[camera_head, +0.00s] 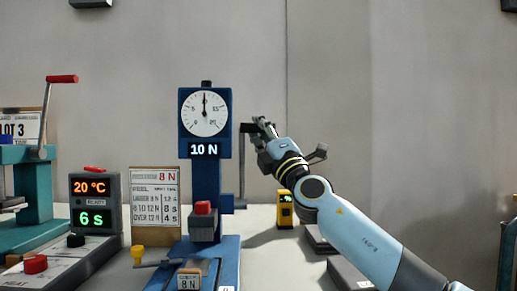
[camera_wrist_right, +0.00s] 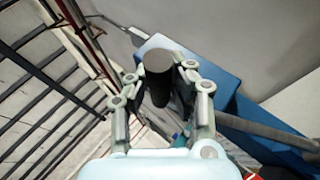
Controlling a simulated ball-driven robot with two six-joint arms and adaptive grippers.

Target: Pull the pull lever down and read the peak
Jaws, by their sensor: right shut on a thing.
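The blue pull tester (camera_head: 206,168) stands in the middle of the head view. Its round dial (camera_head: 205,113) has the needle pointing straight up, and the display (camera_head: 205,150) below reads 10 N. The pull lever (camera_head: 242,170) is a dark rod at the tester's right side, with a dark grip at its top. My right gripper (camera_head: 262,127) is at that grip. In the right wrist view my right gripper (camera_wrist_right: 160,85) is shut around the dark cylindrical grip (camera_wrist_right: 158,75). My left gripper is not in view.
A printed card (camera_head: 155,208) headed 8 N stands left of the tester. A grey unit (camera_head: 95,205) shows 20 °C and 6 s. A teal press (camera_head: 30,200) with a red-handled lever stands far left. A yellow device (camera_head: 285,209) stands right, behind my right arm.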

